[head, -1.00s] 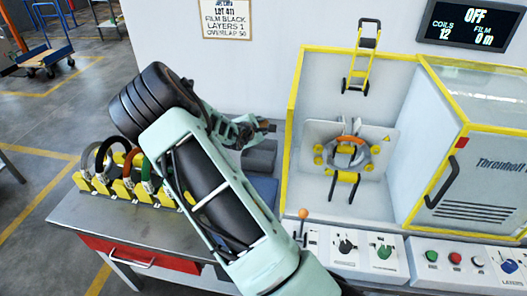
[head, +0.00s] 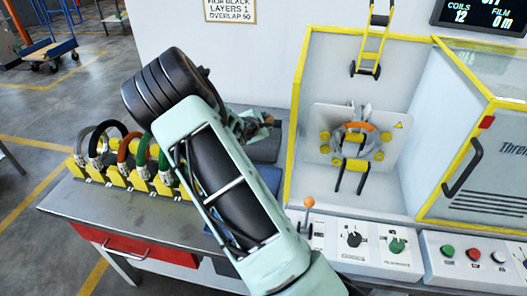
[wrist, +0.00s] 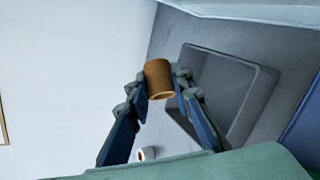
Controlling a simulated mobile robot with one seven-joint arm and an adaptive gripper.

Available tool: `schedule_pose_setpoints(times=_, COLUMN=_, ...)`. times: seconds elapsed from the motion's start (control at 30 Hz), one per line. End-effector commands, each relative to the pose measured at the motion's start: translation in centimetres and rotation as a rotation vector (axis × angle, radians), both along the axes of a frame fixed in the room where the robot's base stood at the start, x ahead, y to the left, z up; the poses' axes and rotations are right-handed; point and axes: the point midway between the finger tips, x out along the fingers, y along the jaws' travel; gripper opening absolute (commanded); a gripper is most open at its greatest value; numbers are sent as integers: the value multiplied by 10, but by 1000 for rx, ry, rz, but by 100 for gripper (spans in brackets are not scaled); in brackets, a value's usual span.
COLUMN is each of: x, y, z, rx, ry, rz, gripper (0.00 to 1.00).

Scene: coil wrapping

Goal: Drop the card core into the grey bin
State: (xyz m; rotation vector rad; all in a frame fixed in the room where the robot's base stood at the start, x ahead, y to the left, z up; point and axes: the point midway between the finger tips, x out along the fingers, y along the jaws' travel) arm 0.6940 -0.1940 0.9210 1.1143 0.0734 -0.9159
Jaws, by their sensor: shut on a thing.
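The card core (wrist: 158,80), a short brown tube, is held between the two fingertips of my gripper (wrist: 160,84) in the wrist view. The grey bin (wrist: 232,82), a rounded rectangular shape with a raised rim, shows just right of and beyond the core. The core appears off its left side; its height above the bin is hard to tell. In the head view my gripper (head: 254,124) is partly hidden behind my arm, and I cannot make out the core there. A dark grey box (head: 265,151) below it looks like the bin.
A small pale roll (wrist: 147,154) with a brown middle shows low in the wrist view. Several coils in yellow holders (head: 118,178) stand on the bench at left. A blue surface (wrist: 304,128) borders the bin.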

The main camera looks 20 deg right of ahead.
Motion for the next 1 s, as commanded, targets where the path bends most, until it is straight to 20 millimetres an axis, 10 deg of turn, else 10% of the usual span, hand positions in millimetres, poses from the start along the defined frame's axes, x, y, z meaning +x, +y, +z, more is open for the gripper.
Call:
schedule_pose_setpoints(times=0.47, x=0, y=0, z=-6, rx=0, ry=0, rz=0, gripper=0)
schedule_pose_setpoints(times=0.5, x=0, y=0, z=-6, rx=0, ry=0, rz=0, gripper=23)
schedule_pose_setpoints(times=0.67, x=0, y=0, z=-6, rx=0, ry=0, rz=0, gripper=41)
schedule_pose_setpoints(times=1.0, x=-1, y=2, z=-5, rx=0, ry=0, rz=0, gripper=41)
